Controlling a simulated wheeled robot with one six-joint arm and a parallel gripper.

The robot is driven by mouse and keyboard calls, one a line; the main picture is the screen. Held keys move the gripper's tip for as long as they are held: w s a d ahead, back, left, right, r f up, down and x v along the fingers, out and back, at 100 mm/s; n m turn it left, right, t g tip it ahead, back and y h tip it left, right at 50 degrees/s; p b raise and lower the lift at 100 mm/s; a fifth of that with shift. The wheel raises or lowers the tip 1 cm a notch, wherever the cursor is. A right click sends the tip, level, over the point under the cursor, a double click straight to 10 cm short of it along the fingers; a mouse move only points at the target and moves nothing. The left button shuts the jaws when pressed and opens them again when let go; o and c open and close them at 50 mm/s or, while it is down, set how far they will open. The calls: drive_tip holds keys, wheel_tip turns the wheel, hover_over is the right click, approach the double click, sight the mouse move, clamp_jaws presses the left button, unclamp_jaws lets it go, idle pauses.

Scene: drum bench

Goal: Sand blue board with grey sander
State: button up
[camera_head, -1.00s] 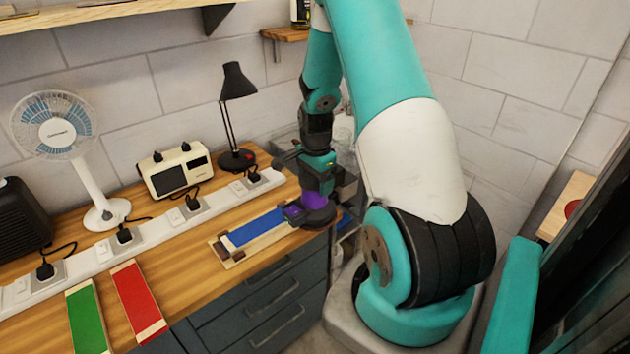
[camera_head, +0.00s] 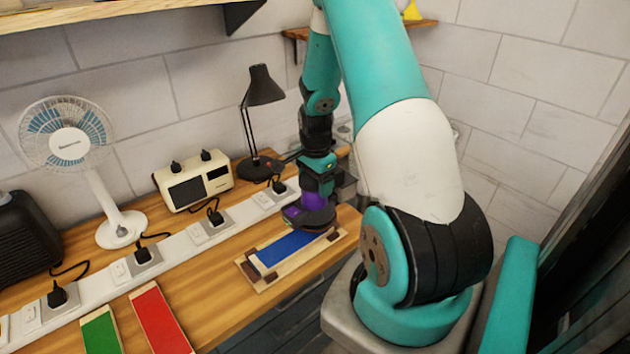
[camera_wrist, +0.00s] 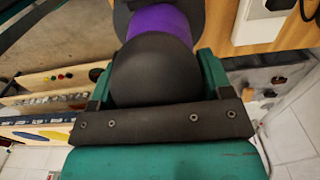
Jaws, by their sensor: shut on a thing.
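The blue board (camera_head: 281,248) lies in a wooden holder (camera_head: 262,283) near the front edge of the bench. A sander (camera_head: 316,189) with a purple band and a dark round pad is in my gripper (camera_head: 317,170). Its pad is over the right end of the blue board; I cannot tell whether it touches. In the wrist view the sander's dark rounded top (camera_wrist: 150,72) sits between the fingers of my gripper (camera_wrist: 152,88), with the purple band beyond it. The blue board does not show in the wrist view.
Red (camera_head: 160,320) and green (camera_head: 101,331) boards lie at the front left. A white power strip (camera_head: 170,250) with several plugs runs along the bench. Behind it stand a fan (camera_head: 70,142), a cream radio-like box (camera_head: 194,182) and a black lamp (camera_head: 262,90).

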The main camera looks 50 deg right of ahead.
drive_tip(key=shift+f+b, duration=1.55)
drive_tip(key=shift+f, duration=1.05)
drive_tip(key=shift+a, duration=0.15)
